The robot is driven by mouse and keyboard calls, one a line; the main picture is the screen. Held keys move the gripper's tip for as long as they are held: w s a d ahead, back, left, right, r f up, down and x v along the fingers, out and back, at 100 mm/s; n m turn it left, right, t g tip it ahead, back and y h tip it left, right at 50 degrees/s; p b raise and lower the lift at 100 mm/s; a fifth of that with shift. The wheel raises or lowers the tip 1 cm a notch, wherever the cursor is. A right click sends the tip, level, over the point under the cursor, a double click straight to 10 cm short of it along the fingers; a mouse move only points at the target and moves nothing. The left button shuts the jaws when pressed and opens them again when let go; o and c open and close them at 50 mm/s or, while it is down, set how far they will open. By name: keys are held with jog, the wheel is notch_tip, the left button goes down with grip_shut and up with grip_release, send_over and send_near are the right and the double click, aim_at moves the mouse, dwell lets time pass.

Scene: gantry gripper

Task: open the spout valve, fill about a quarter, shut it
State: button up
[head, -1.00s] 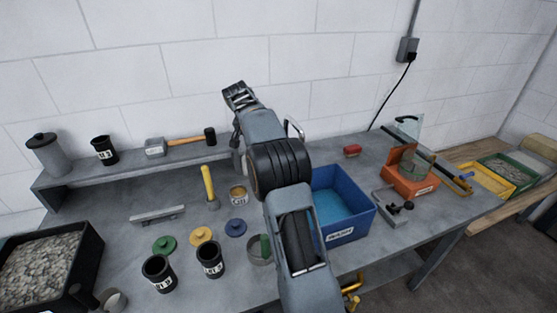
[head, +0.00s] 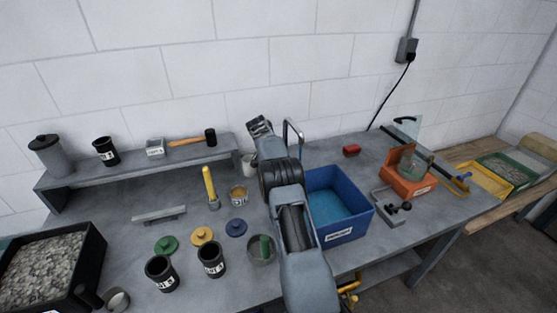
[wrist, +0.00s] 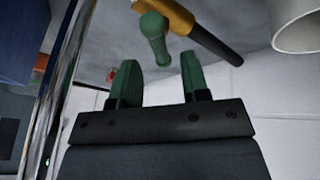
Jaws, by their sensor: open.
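My gripper (wrist: 158,59) is open, its two green fingers apart, and nothing is held. In the wrist view a green rounded lever (wrist: 153,38) shows just beyond the fingertips, roughly in line with the gap. It meets a brass-coloured body (wrist: 172,14) with a dark rod (wrist: 212,44); these look like the spout valve. The valve is hidden behind my arm in the head view, where my gripper (head: 259,125) is near the bent chrome pipe (head: 298,132). A pale cup (head: 248,166) stands left of my arm; its rim shows in the wrist view (wrist: 298,35). Its contents are not visible.
The blue bin (head: 364,213) stands right of my arm, close to the pipe. Black cups (head: 160,275), coloured lids (head: 202,236) and a metal bowl (head: 259,254) crowd the front left.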

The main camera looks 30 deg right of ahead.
jog(key=shift+p+x, duration=0.3)
jog(key=shift+x, duration=1.45)
